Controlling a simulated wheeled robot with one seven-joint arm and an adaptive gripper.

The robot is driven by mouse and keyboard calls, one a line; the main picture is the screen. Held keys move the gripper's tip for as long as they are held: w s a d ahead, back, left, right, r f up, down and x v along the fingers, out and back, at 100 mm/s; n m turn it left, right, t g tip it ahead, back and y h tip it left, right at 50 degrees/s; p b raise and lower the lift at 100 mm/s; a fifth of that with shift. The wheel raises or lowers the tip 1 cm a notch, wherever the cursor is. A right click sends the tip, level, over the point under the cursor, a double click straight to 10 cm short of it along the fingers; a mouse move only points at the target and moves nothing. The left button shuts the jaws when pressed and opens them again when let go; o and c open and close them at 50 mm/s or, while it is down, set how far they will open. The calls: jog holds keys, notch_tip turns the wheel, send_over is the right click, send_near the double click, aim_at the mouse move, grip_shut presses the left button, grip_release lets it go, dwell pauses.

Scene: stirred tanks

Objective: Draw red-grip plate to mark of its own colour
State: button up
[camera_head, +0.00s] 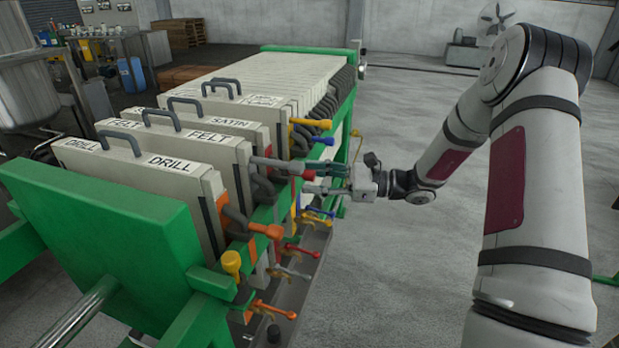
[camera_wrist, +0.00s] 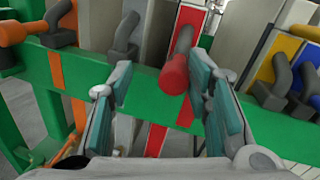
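The red grip (camera_wrist: 174,75) sticks out from a plate whose front edge bears a red panel (camera_wrist: 188,18). In the head view the red grip (camera_head: 277,163) points right toward my gripper (camera_head: 313,179). In the wrist view my gripper (camera_wrist: 162,78) has its teal-padded fingers spread apart, one on each side of the red grip, with gaps visible; it holds nothing. A red stripe (camera_wrist: 186,112) crosses the green rail (camera_wrist: 145,91) just right of and below the grip. Another red strip (camera_wrist: 156,140) shows lower down. The rest of the plate is mostly hidden among its neighbours.
An orange grip (camera_wrist: 15,32) stands left and yellow (camera_wrist: 305,32) and blue (camera_wrist: 286,58) panels stand right in the wrist view. Plates labelled DRILL, FELT and SATIN (camera_head: 230,122) fill the green rack. Coloured levers (camera_head: 290,248) project below. Open floor (camera_head: 420,270) lies to the right.

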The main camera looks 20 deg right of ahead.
jog(key=v, duration=0.2)
jog(key=shift+s+d+r, duration=0.15)
jog(key=shift+d+r, duration=0.05)
jog(key=shift+d, duration=0.15)
jog(key=s+a+p+v, duration=0.1)
jog(key=s+p+v, duration=0.1)
jog(key=v, duration=1.1)
jog(key=shift+s+p, duration=0.4)
jog(key=shift+s, duration=0.1)
dwell(0.6)
